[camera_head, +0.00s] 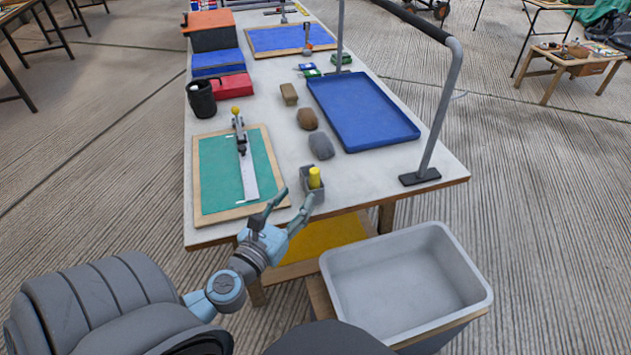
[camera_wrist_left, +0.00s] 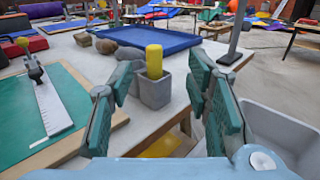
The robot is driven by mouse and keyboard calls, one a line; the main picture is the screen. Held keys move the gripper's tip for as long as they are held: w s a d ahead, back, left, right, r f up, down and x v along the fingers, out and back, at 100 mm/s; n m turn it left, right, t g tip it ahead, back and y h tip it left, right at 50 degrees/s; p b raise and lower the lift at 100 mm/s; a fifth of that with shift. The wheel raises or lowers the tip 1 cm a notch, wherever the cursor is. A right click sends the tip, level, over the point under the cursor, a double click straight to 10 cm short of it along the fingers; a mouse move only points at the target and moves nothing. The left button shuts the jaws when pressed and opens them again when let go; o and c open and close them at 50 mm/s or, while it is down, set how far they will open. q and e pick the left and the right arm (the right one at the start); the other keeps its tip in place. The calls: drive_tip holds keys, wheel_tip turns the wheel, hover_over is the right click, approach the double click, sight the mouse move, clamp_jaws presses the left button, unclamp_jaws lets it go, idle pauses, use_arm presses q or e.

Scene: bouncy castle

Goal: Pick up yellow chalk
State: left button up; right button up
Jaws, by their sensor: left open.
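The yellow chalk (camera_head: 315,177) stands upright in a small grey holder (camera_head: 307,190) near the front edge of the table. My left gripper (camera_head: 292,203) is open at the table's front edge, just short of the holder. In the left wrist view the yellow chalk (camera_wrist_left: 154,61) sticks up out of the grey holder (camera_wrist_left: 155,92), beyond my open fingers (camera_wrist_left: 160,95) and between them, nearer the left finger. Nothing is between the fingers' tips that I can see held. My right gripper does not show.
A green board (camera_head: 215,175) with a metal ruler (camera_head: 247,175) lies left of the holder. Grey and brown stones (camera_head: 321,146) and a blue tray (camera_head: 362,110) lie behind it. A metal rail (camera_head: 440,110) stands at right. A grey bin (camera_head: 405,285) is in front, below the tabletop.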

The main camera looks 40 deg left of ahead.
sight(312, 174)
use_arm(q)
drive_tip(key=w+a, duration=0.1)
drive_tip(key=w, duration=0.2)
drive_tip(key=w+a, duration=0.1)
drive_tip(key=w, duration=0.3)
drive_tip(key=w+a, duration=0.1)
drive_tip(key=w, duration=0.3)
drive_tip(key=shift+w+f, duration=0.15)
drive_tip(key=shift+f, duration=0.2)
clamp_jaws()
